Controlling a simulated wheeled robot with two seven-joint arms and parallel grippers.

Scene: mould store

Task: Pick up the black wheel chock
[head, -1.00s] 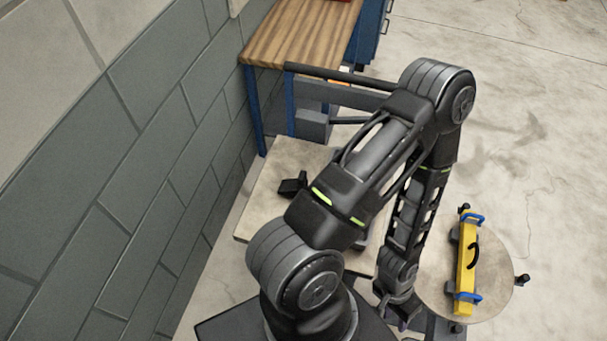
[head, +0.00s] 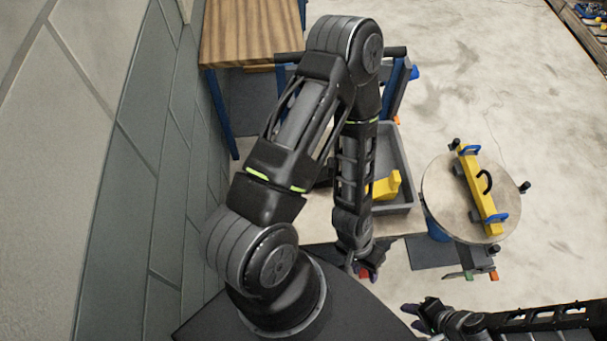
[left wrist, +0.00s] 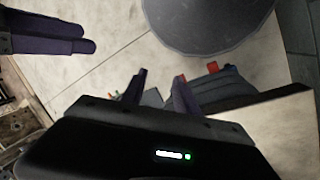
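I cannot make out the black wheel chock for certain now. The black block seen earlier on the pale low table (head: 318,222) is not distinct, and my left arm covers much of that area in the head view. My left gripper (head: 364,271) points down past the near edge of that table. Its two fingers stand apart and empty in the left wrist view (left wrist: 160,92). My right gripper (head: 413,316) is at the bottom of the head view, its fingers apart with nothing between them. It also shows at the upper left of the left wrist view (left wrist: 88,38).
A grey tray (head: 398,160) with a yellow object (head: 386,186) is partly behind my left arm. A round table (head: 440,200) at right bears a yellow bar (head: 483,192) with blue clamps. A wooden bench (head: 240,30) stands behind by the grey wall (head: 150,150). Floor is clear beyond the round table.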

